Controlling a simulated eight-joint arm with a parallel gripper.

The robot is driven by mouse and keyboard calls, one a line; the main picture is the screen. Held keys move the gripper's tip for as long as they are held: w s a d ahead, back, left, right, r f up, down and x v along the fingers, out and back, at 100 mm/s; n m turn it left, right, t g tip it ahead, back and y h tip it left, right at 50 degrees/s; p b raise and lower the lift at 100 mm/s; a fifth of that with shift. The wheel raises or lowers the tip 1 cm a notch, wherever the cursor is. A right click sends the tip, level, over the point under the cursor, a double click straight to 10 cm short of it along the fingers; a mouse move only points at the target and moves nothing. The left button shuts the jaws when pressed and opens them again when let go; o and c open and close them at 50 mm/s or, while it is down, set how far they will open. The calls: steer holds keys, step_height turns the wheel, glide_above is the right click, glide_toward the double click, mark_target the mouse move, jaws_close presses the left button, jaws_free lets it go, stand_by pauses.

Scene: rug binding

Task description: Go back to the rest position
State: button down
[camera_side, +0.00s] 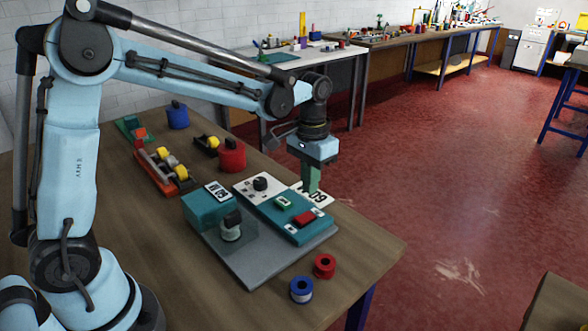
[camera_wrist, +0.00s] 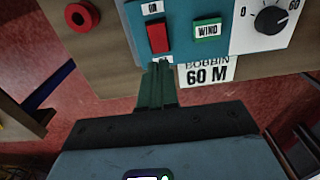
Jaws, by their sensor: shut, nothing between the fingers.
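My gripper (camera_side: 312,190) is shut and empty, its green fingers pointing down over the far edge of the teal control panel (camera_side: 275,208). In the wrist view the closed fingertips (camera_wrist: 158,64) sit just below the red rocker switch (camera_wrist: 158,38), left of the white "BOBBIN 60 M" label (camera_wrist: 208,72). A gap between fingertips and panel cannot be judged. The panel also bears a green WIND button (camera_wrist: 207,30) and a black dial (camera_wrist: 271,19). The rest position is not marked in either view.
The machine stands on a grey base plate (camera_side: 245,265). A red ring spool (camera_side: 325,266) and a blue one (camera_side: 301,289) stand near the table (camera_side: 360,250) edge. A red canister (camera_side: 231,156) and an orange rack (camera_side: 160,172) with yellow rolls stand behind.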

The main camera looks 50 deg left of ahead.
steer(key=shift+r, duration=0.4)
steer(key=s+a+r+t, duration=0.1)
steer(key=s+r+t, duration=0.2)
steer(key=s+t, duration=0.4)
steer(key=shift+s+a, duration=0.25)
steer(key=shift+s, duration=2.95)
